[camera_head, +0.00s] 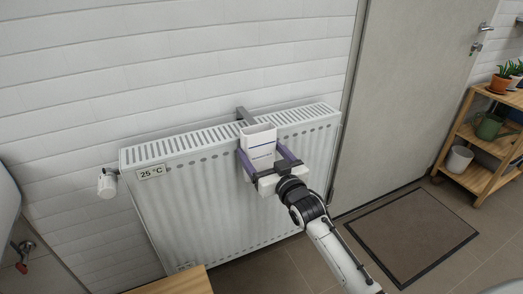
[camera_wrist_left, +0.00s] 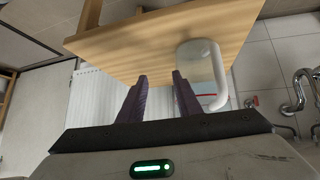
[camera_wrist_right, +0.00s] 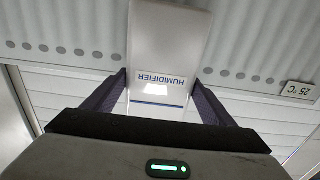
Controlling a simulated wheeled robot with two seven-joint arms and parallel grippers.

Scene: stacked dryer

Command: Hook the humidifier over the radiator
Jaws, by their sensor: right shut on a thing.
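The humidifier (camera_head: 261,142) is a white box with an open top and a blue stripe. Its printed label reads HUMIDIFIER in the right wrist view (camera_wrist_right: 160,60). My right gripper (camera_head: 264,160) is shut on its sides and holds it upright at the front of the radiator's upper edge. A grey hook (camera_head: 243,115) shows behind the box, over the top grille of the white radiator (camera_head: 190,205). I cannot tell whether the hook rests on it. My left gripper (camera_wrist_left: 160,78) is open and empty, with its fingers towards a wooden top.
A white thermostat valve (camera_head: 106,185) and a 25 °C display (camera_head: 151,172) are at the radiator's left end. A wooden surface (camera_wrist_left: 120,45) carries a clear jug (camera_wrist_left: 200,65). A plant shelf (camera_head: 470,155) and a doormat (camera_head: 412,235) are at the right.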

